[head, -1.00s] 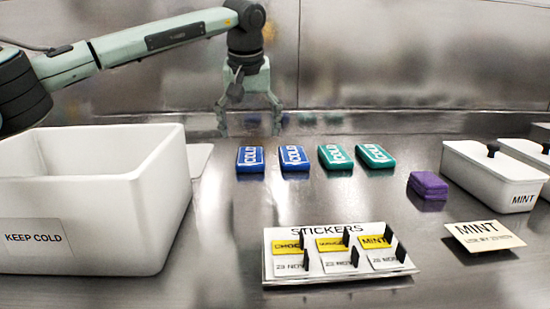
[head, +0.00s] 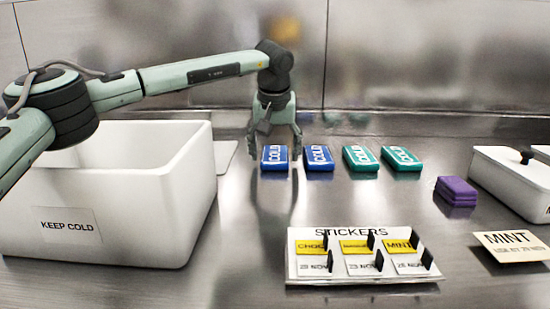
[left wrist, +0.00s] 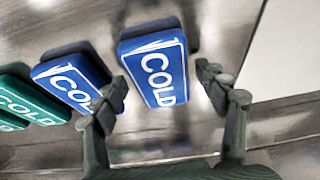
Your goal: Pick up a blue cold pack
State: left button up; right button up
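Two blue cold packs marked COLD lie flat on the steel counter: the left one (head: 274,158) and the right one (head: 318,158). My left gripper (head: 274,146) is open and points down over the left blue pack. In the left wrist view, this pack (left wrist: 155,68) shows between the open fingers (left wrist: 162,88), and the other blue pack (left wrist: 72,84) lies left of it, partly behind a finger. Whether a finger touches the left pack cannot be told. My right gripper is not in view.
Two green cold packs (head: 381,158) lie right of the blue ones, then a purple block (head: 456,191). A white KEEP COLD bin (head: 165,225) stands at left under my left arm. A STICKERS board (head: 360,275) is in front, with a MINT card (head: 512,246) and white tub (head: 515,182) at right.

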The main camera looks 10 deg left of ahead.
pick_arm(q)
jog(key=c, duration=0.9)
jog(key=shift+c, duration=0.2)
jog(key=shift+r, duration=0.2)
